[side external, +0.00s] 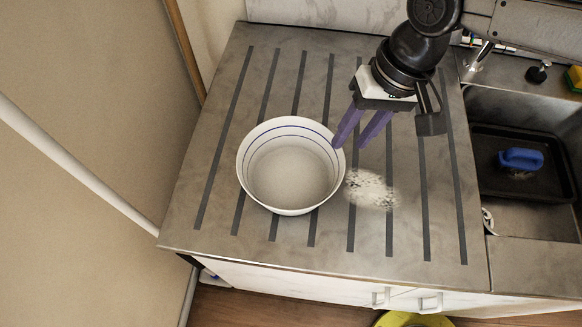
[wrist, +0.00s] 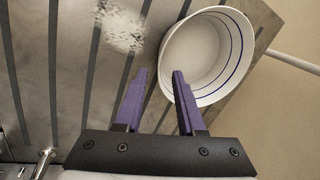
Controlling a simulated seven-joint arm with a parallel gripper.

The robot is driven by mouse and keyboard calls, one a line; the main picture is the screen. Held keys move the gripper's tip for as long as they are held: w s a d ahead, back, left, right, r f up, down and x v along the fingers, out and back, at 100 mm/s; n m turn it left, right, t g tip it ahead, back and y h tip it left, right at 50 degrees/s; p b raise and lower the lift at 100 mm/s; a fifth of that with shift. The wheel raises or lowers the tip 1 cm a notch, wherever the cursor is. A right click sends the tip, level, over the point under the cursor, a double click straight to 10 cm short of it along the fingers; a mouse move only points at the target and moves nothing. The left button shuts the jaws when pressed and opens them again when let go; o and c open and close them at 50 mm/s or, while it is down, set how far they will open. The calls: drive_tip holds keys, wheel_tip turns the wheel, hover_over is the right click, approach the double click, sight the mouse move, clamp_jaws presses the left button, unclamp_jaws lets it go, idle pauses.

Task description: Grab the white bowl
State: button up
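The white bowl (side external: 290,172) with blue rings inside stands upright on the grey striped counter (side external: 225,215). It also shows in the wrist view (wrist: 208,50), at the upper right. My gripper (side external: 347,145) has purple fingers and is just right of the bowl's rim in the side view, pointing down. In the wrist view my gripper (wrist: 160,80) is open, with a gap between the fingers and nothing held. The right finger's tip overlaps the bowl's near rim in that view. I cannot tell whether they touch.
A pale speckled patch (side external: 370,189) lies on the counter right of the bowl. A sink with a dark tray (side external: 490,180) and a blue-handled item (side external: 521,159) is at the right. A wall stands at the left. The counter in front of the bowl is clear.

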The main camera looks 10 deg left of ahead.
sight(337, 155)
drive_tip(key=shift+w+x, duration=0.1)
drive_tip(key=shift+x, duration=1.65)
drive_tip(key=shift+w+x, duration=0.15)
drive_tip(key=shift+x, duration=1.55)
drive_tip(key=shift+a, duration=0.15)
clamp_jaws()
drive_tip(key=shift+r, duration=0.1)
